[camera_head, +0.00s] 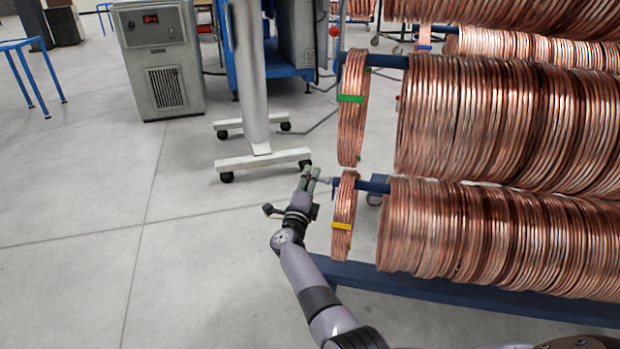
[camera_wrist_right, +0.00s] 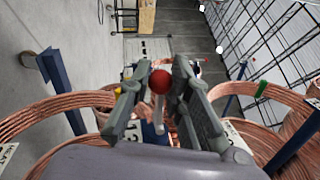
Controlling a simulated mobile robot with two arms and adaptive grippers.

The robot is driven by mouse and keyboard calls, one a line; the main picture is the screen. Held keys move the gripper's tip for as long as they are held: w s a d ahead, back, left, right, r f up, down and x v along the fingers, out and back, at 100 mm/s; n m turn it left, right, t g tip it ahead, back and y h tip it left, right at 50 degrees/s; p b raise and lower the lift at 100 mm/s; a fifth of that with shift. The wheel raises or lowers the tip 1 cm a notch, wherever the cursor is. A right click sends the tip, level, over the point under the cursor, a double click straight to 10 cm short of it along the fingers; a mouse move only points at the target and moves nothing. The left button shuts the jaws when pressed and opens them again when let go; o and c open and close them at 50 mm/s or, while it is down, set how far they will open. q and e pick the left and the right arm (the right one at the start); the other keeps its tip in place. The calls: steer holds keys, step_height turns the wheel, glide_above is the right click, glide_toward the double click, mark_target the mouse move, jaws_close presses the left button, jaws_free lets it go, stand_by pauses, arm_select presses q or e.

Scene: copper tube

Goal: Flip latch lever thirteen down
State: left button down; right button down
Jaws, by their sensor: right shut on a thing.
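My right gripper (camera_head: 312,172) is at the end of the lower blue bar (camera_head: 374,184), just left of the copper coil with a yellow band (camera_head: 343,218). In the right wrist view, a red ball knob (camera_wrist_right: 159,82) of a latch lever sits between the two fingers of this gripper (camera_wrist_right: 161,92), and they are shut on it. A white number plate (camera_wrist_right: 133,131) shows beside the fingers, partly covered and hard to read. My left gripper is not in view.
A copper coil with a green band (camera_head: 351,110) hangs on the bar above. Rows of large copper coils (camera_head: 500,125) fill the right side. A wheeled white stand (camera_head: 262,160) and a grey cabinet (camera_head: 165,70) are behind.

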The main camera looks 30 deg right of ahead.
steer(key=shift+f, duration=0.1)
steer(key=c, duration=1.8)
jaws_free()
steer(key=shift+o, duration=0.4)
steer(key=shift+s, duration=0.1)
steer(key=v, duration=0.7)
steer(key=shift+a, duration=0.15)
steer(key=shift+s, duration=0.1)
